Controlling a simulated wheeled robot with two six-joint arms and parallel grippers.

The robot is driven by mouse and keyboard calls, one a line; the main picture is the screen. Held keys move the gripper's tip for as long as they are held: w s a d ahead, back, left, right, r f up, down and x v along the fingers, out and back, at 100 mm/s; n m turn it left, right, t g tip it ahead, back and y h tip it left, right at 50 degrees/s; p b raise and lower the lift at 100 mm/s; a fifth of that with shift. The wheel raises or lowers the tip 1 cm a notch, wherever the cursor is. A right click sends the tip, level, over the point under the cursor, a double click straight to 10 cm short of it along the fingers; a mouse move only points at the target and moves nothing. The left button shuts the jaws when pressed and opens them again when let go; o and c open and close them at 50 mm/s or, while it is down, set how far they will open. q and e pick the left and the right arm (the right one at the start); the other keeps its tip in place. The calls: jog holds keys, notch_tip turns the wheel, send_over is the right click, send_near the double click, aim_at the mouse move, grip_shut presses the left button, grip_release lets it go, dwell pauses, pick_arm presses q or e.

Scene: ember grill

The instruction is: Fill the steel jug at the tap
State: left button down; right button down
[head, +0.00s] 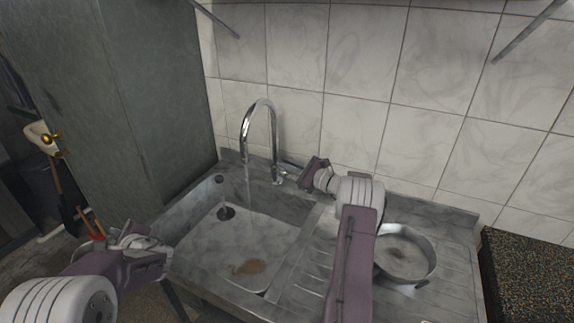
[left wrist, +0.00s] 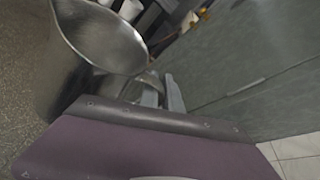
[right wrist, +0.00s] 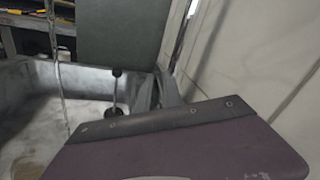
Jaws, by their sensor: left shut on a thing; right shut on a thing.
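The chrome tap (head: 262,104) arches over the steel sink (head: 205,255), and a thin stream of water (head: 247,185) falls from its spout into the basin. The stream also shows in the right wrist view (right wrist: 57,60). My right gripper (head: 294,176) is at the tap's base, shut on what looks like its lever; the grip itself is partly hidden. My left gripper (head: 155,246) is at the sink's left front edge. In the left wrist view it is shut on the steel jug (left wrist: 92,50), whose open mouth shows. The jug is hard to make out in the head view.
A round steel pan (head: 405,280) sits on the ribbed drainboard at right. A dark speckled counter (head: 530,265) lies beyond it. A tall grey cabinet (head: 150,85) stands left of the sink.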

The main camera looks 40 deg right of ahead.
jog(key=shift+w+d+r+m+p, duration=0.15)
jog(key=shift+d+r+m+p, duration=0.2)
jog(key=shift+m+p, duration=0.25)
jog(key=shift+w+d+r+m+g+p, duration=0.2)
jog(key=shift+d+m+g+p, duration=0.25)
jog(key=shift+p, duration=0.35)
jog(key=shift+w+d+r+m+p, duration=0.15)
jog(key=shift+d+m+p, duration=0.1)
jog(key=shift+m+p, duration=0.2)
jog(key=shift+w+d+f+m+p, duration=0.15)
jog(key=shift+d+m+p, duration=0.15)
jog(key=shift+m, duration=0.2)
jog(key=shift+w+d+m+p, duration=0.3)
jog(key=shift+d+m+p, duration=0.2)
jog(key=shift+m, duration=0.2)
jog(key=c, duration=1.5)
grip_release()
jog(key=b+v, duration=0.1)
jog(key=v, duration=1.1)
